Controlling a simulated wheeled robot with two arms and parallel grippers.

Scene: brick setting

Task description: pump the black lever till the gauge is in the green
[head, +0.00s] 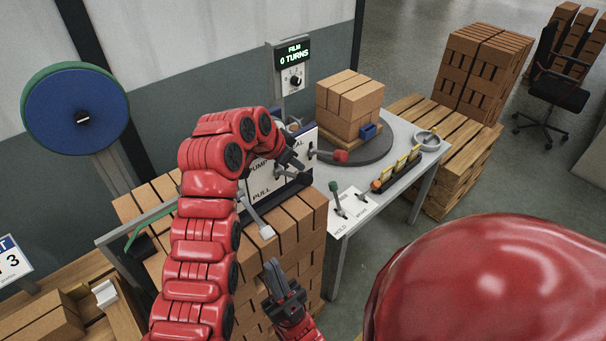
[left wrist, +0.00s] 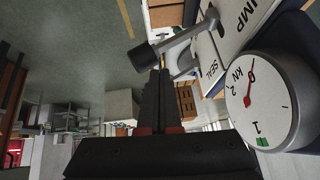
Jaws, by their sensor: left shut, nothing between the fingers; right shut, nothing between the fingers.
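The black lever (left wrist: 143,57) shows in the left wrist view as a black grip on a grey arm by the panel marked PUMP. My left gripper (left wrist: 162,76) is shut and empty, its fingertips close beside the grip; I cannot tell if they touch. My right gripper (head: 273,268) is shut and empty, low in front of the stacked bricks.
A pale-ended lever (head: 266,231) projects over the brick stack (head: 300,215). A display (head: 293,52) reads FILM 0 TURNS.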

